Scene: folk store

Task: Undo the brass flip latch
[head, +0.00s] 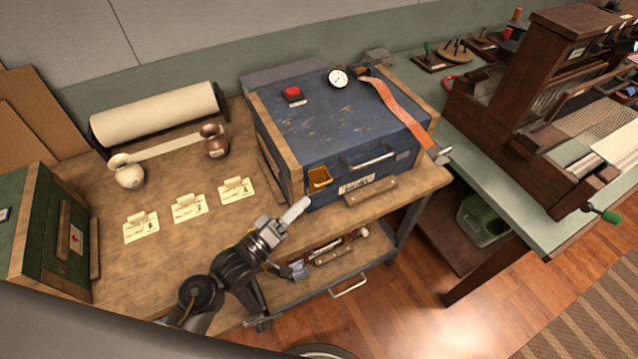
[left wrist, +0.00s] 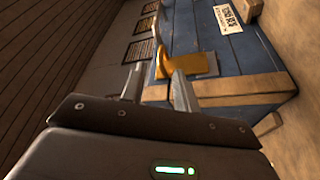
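The brass flip latch (head: 319,180) is a yellow-gold fitting on the front of a blue chest (head: 335,118), near its left front corner. My left gripper (head: 298,209) is just in front of and below the latch in the head view. In the left wrist view the two fingers (left wrist: 158,88) stand apart with nothing clearly held. The latch (left wrist: 190,64) lies just beyond the fingertips there, its raised part (left wrist: 163,58) in line with the gap. I cannot tell whether a finger touches it. My right gripper is not in view.
A red button (head: 292,93), a dial (head: 338,78) and an orange strap (head: 395,104) lie on the chest lid. A bar handle (head: 369,160) is right of the latch. Paper tags (head: 188,208) lie on the bench at left; a green box (head: 50,235) stands further left.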

